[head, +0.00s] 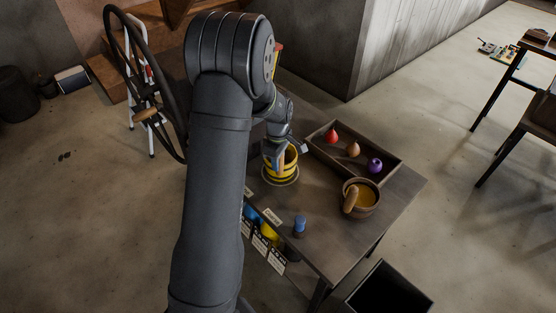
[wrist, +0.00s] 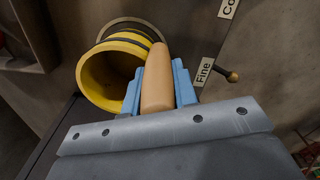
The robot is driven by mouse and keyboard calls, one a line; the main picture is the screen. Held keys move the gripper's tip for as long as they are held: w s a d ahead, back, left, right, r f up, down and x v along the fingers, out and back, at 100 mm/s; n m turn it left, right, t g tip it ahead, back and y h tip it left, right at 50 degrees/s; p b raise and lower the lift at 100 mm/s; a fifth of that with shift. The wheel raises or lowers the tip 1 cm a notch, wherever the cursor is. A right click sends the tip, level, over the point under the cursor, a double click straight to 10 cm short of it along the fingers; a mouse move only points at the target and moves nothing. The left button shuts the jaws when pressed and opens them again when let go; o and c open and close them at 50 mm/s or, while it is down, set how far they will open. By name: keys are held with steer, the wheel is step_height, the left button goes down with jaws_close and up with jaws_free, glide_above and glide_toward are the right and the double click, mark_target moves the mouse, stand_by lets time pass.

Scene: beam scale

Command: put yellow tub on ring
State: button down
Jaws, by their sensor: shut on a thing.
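The yellow tub (head: 287,160), with black bands, is near the table's left side. The pale ring (head: 287,183) shows around and below its base. In the wrist view the tub (wrist: 91,75) has its open mouth toward the camera, and part of the ring (wrist: 113,24) shows behind it. My gripper (head: 277,152) is at the tub's near left side. In the wrist view my gripper (wrist: 158,85) has its blue fingers shut on the tub's tan handle (wrist: 157,78). I cannot tell whether the tub rests on the ring or is just above it.
A wooden tray (head: 386,177) holds a red, an orange and a purple piece. A brown bowl (head: 374,207) with a tan handle stands in front of it. A blue-topped cylinder (head: 299,226) stands near the front edge. A "Fine" label (wrist: 203,72) is beside the handle.

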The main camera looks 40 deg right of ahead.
steer(key=c, duration=1.1)
jaws_free()
steer(key=shift+f, duration=0.1)
steer(key=shift+c, duration=0.2)
step_height(320, 180, up, 12)
steer(key=shift+r, duration=0.2)
steer(key=shift+f, duration=0.1)
step_height(320, 180, down, 13)
steer(key=shift+r, duration=2.45)
